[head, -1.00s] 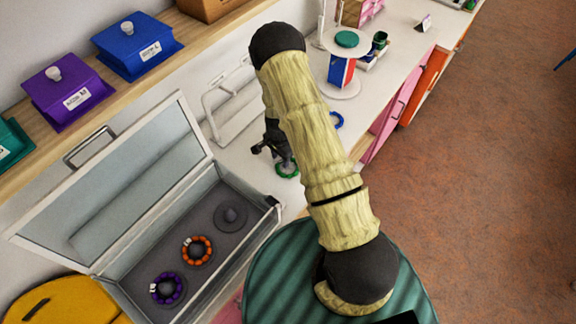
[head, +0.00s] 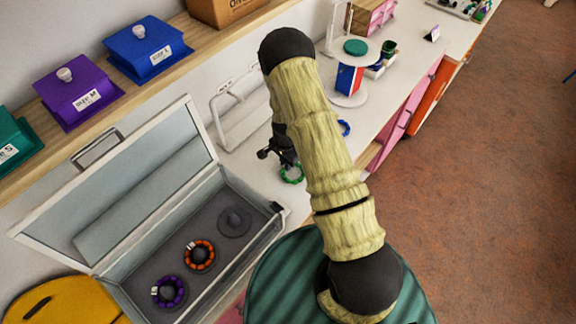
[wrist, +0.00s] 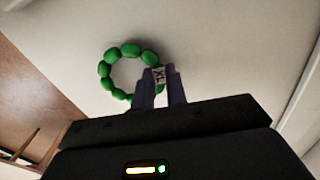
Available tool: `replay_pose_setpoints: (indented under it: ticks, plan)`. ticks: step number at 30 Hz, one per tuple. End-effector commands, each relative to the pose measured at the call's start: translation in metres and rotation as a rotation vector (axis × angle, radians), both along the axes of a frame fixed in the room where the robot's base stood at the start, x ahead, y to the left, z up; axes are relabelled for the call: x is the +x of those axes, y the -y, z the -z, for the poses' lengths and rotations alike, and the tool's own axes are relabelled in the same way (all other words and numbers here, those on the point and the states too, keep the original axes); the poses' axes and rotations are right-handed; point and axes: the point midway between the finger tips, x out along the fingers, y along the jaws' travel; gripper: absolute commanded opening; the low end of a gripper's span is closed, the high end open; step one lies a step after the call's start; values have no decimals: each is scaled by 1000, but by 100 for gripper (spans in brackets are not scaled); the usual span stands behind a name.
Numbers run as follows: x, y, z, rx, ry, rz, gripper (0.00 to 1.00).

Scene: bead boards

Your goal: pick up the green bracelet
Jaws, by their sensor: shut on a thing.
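The green bracelet (head: 292,174) is a ring of green beads with a white tag marked XL. In the wrist view the bracelet (wrist: 105,69) hangs beyond the fingertips, and its tag (wrist: 159,75) sits between them. My gripper (wrist: 160,88) is shut on the bracelet at its tag side. In the head view my gripper (head: 285,162) is above the white counter, partly hidden by my arm. I cannot tell the exact gap between bracelet and counter.
An open grey case (head: 112,280) holds an orange bracelet (head: 199,255), a purple bracelet (head: 170,291) and an empty round post (head: 234,221). A blue bracelet (head: 344,128) lies behind my arm. A white rack (head: 218,112) stands left of my gripper. A round stand (head: 350,97) is farther back.

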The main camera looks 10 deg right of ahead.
Motion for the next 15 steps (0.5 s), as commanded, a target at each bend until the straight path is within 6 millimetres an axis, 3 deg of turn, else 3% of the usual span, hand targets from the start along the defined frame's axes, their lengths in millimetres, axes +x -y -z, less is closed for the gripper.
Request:
replay_pose_setpoints:
  ticks: [5, 15]
  plan:
    - [1, 0, -17, 0, 4, 0, 0]
    - [0, 0, -71, 0, 4, 0, 0]
